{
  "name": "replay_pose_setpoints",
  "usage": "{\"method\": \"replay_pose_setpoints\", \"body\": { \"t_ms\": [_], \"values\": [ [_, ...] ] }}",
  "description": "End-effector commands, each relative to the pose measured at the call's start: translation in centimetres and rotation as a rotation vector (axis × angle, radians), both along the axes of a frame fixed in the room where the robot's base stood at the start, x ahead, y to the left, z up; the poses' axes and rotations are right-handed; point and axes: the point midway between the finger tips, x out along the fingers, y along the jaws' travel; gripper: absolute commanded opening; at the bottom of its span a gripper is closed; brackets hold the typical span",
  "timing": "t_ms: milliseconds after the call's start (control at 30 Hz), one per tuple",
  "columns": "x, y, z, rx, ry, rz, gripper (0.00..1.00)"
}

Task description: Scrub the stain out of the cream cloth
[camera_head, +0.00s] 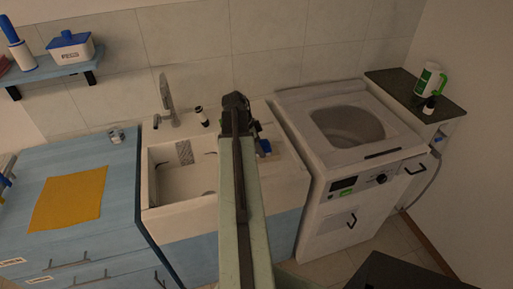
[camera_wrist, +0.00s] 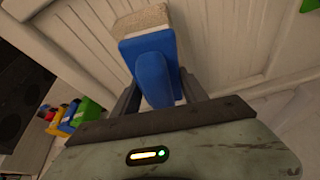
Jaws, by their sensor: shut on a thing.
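A blue scrubbing brush (camera_wrist: 146,55) with a tan bristle or sponge face is in my gripper (camera_wrist: 160,92) in the wrist view. The dark fingers are shut on its blue handle, one on each side. In the head view its blue part (camera_head: 264,147) shows just right of my arm, over the right side of the sink unit. I cannot tell whether the brush touches a surface. The cream cloth and its stain cannot be made out; my arm hides part of the sink unit.
A white sink (camera_head: 180,197) with a tap (camera_head: 166,100) is left of my arm. A washing machine (camera_head: 350,170) stands close on the right. An orange cloth (camera_head: 70,198) lies on the blue counter (camera_head: 115,165). A green-and-white jug (camera_head: 429,80) stands at the far right.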

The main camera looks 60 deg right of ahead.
Motion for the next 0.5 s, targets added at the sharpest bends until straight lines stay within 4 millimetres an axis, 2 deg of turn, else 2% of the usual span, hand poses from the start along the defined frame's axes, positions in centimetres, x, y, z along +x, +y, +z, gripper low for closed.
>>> {"method": "replay_pose_setpoints", "body": {
  "t_ms": [333, 500],
  "values": [
    [-2.2, -1.8, -0.3, 0.0, 0.0, -0.002, 0.13],
    [-2.5, -2.1, -0.3, 0.0, 0.0, -0.001, 0.13]
  ]
}}
